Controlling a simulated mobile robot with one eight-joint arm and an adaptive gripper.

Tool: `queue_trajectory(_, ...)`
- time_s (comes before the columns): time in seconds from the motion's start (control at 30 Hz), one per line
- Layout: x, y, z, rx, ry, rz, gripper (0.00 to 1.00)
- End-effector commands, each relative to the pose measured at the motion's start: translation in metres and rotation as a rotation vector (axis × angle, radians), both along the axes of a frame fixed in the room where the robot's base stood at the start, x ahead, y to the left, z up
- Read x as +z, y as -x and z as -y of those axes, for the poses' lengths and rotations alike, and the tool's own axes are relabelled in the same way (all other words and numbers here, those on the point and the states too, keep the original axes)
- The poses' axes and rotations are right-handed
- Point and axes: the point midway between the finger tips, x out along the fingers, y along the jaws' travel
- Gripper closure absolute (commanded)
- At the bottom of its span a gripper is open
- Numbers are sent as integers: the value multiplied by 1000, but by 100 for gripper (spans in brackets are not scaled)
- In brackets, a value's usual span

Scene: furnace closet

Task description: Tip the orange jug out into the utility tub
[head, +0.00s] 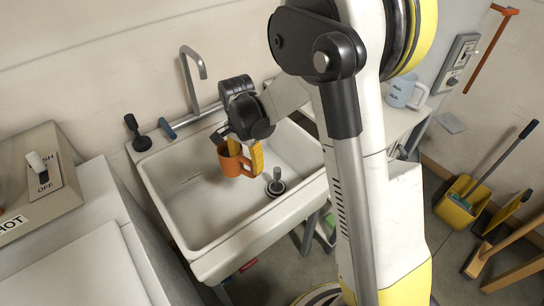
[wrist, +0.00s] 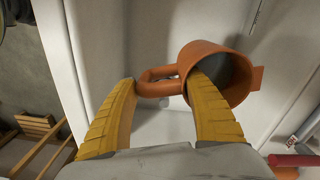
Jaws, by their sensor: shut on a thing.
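The orange jug (head: 231,163) is over the white utility tub (head: 200,210), inside its rim outline in the head view. My gripper (head: 246,156) is shut on the jug at its handle side. In the wrist view the jug (wrist: 188,58) shows its open mouth, with a dark grey inside; I cannot tell what it holds.
A grey faucet (head: 190,75) rises behind the tub. A pale blue jug (head: 403,91) stands on the right counter. A white appliance (head: 85,245) stands close on the left.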

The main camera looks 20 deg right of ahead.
Motion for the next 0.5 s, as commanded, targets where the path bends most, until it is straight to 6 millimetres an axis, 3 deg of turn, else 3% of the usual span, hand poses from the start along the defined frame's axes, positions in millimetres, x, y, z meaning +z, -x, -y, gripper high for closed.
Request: queue_trajectory(0.5, -24, -41, -28, -879, -8, -16, 83)
